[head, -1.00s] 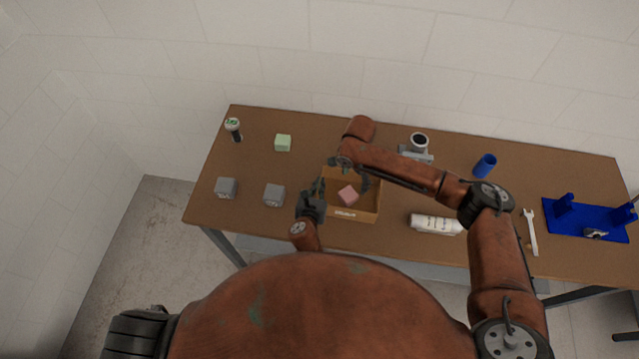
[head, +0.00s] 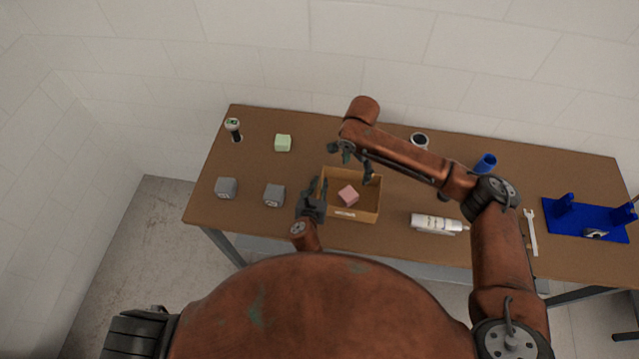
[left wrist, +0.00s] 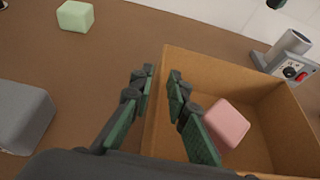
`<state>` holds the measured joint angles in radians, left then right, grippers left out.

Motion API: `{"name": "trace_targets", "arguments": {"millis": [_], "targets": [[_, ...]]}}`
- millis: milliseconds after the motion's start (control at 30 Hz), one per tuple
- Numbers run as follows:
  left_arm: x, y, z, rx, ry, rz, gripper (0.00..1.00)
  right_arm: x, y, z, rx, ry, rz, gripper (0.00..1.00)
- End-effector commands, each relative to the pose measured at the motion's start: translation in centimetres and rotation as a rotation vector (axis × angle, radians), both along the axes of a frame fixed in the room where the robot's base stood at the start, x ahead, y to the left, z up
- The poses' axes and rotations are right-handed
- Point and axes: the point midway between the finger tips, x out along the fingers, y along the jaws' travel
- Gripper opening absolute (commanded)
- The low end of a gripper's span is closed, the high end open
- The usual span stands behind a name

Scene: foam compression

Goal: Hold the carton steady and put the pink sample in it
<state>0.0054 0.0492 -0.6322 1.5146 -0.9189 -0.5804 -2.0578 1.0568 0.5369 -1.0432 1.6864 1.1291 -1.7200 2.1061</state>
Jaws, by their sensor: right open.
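The pink sample (head: 348,195) lies inside the open brown carton (head: 357,213), on its floor and turned at an angle to the walls. It also shows in the left wrist view (left wrist: 226,124). My left gripper (head: 313,186) is at the carton's left wall. In the left wrist view its fingers (left wrist: 160,76) straddle that wall, one outside and one inside, closed close to it. My right gripper (head: 355,163) is open and empty above the carton's back part, apart from the sample.
A green block (head: 283,143) and two grey blocks (head: 226,188) (head: 274,195) stand left of the carton.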

Motion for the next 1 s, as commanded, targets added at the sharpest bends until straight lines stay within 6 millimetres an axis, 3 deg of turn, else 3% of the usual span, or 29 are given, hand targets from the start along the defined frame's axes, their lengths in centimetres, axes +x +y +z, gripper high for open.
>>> {"name": "trace_targets", "arguments": {"millis": [100, 467, 1000], "targets": [[0.0, 0.0, 0.0, 0.000, 0.000, 0.000, 0.25, 0.0, 0.0, 0.0, 0.000, 0.000, 0.000, 0.63], [-0.5, 0.1, 0.2, 0.000, 0.000, 0.000, 0.25, 0.0, 0.0, 0.0, 0.000, 0.000, 0.000, 0.63], [-9.5, 1.2, 3.8, 0.000, 0.002, -0.001, 0.25, 0.0, 0.0, 0.0, 0.000, 0.000, 0.000, 0.63]]}}
